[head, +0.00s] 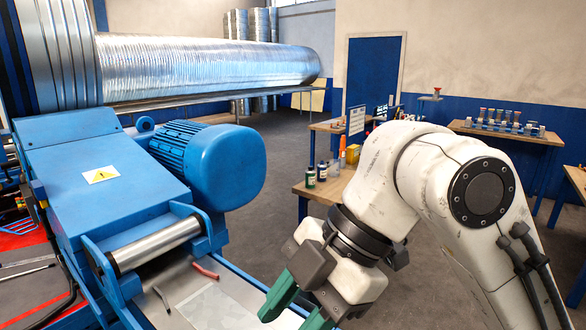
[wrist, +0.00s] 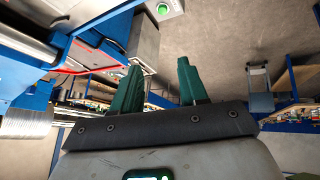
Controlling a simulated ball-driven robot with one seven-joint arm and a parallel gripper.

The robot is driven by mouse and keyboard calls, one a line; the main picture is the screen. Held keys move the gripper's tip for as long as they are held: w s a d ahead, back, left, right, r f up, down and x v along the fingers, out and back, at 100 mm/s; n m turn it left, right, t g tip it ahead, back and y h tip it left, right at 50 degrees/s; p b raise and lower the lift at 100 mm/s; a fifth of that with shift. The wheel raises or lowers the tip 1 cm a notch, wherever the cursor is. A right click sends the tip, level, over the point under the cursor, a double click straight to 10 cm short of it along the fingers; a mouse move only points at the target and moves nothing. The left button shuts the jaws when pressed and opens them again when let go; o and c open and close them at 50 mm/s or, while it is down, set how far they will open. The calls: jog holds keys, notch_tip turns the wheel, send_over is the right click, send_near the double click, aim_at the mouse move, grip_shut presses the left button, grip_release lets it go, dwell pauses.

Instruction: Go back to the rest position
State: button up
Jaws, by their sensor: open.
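My gripper (head: 291,314) is at the bottom centre of the head view, with its green fingers pointing down and left over the right edge of the metal bed of the blue machine. In the wrist view my gripper (wrist: 158,68) shows two green fingers spread apart with nothing between them. The fingertips are partly cut off by the bottom edge of the head view. My white arm bends from the lower right up and over to the gripper.
The blue machine (head: 110,185) with its motor (head: 215,165) and steel roller (head: 155,245) fills the left. A red-handled tool (head: 205,271) lies on its bed. A long silver duct (head: 210,70) runs behind. A wooden bench (head: 318,190) holds bottles. Grey floor (head: 285,150) is open between.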

jog(key=w+d+f+m+t, duration=0.2)
jog(key=d+f+m+t, duration=0.25)
jog(key=f+m, duration=0.55)
jog(key=w+d+f+m+t, duration=0.2)
jog(key=d+f+m+t, duration=0.25)
jog(key=f+m, duration=0.5)
jog(key=s+d+f+m+g+h, duration=0.2)
jog(key=s+d+f+m+h, duration=0.4)
jog(key=s+d+f, duration=0.9)
jog(key=s+d+f+g+b, duration=0.2)
jog(key=s+f+b, duration=0.3)
jog(key=f, duration=0.2)
jog(key=s+d+f+g+h+b, duration=0.1)
jog(key=s+f+g+b, duration=0.1)
jog(key=s+f+b, duration=0.3)
notch_tip(320, 180, down, 3)
jog(key=shift+d+f, duration=0.2)
jog(key=shift+d, duration=0.15)
jog(key=shift+c, duration=0.3)
